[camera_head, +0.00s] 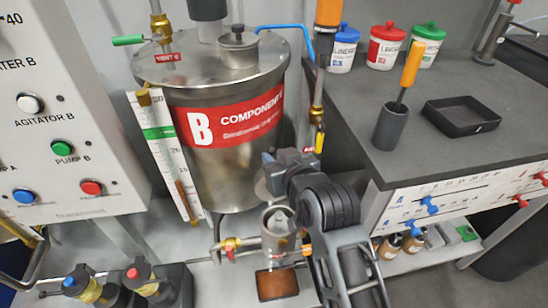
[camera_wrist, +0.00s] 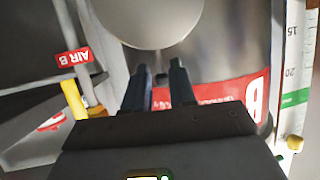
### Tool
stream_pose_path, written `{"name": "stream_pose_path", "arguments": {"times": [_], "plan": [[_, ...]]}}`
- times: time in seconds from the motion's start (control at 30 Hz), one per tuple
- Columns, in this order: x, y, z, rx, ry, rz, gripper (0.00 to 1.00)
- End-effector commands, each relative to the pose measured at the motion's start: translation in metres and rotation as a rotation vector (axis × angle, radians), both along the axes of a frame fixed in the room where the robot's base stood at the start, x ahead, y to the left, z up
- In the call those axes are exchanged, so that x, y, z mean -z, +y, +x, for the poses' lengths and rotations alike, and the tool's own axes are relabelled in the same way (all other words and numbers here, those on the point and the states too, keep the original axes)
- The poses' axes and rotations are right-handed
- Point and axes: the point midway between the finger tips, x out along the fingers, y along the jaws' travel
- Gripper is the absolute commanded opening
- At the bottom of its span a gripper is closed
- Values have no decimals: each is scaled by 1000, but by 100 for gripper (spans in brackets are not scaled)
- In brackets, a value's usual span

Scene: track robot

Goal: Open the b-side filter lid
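The b-side filter (camera_head: 279,232) is a small grey metal cup below the large steel tank B, and its top looks open. A pale round disc, which looks like the filter lid (camera_head: 263,189), stands tilted up above the cup, partly behind my gripper (camera_head: 270,168). In the wrist view the disc (camera_wrist: 155,18) fills the top middle, just beyond my fingertips. My gripper (camera_wrist: 160,80) has its two dark fingers apart. A small dark piece (camera_wrist: 161,78) shows between them; I see no clear contact with it.
Tank B (camera_head: 235,165) with its red label stands right behind my gripper. A level gauge (camera_head: 165,150) is at its left. Pipes and valves (camera_head: 230,245) run beside the filter. A brown block (camera_head: 277,284) is below. The grey worktop (camera_head: 440,140) lies right.

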Motion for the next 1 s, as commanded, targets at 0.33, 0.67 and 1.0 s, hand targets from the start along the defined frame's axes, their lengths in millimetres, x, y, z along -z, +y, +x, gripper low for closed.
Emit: {"name": "stream_pose_path", "arguments": {"times": [0.33, 0.67, 1.0], "plan": [[5, 6, 10, -1, 1, -1, 25], [5, 6, 10, 0, 0, -1, 3], [5, 6, 10, -1, 1, -1, 0]]}}
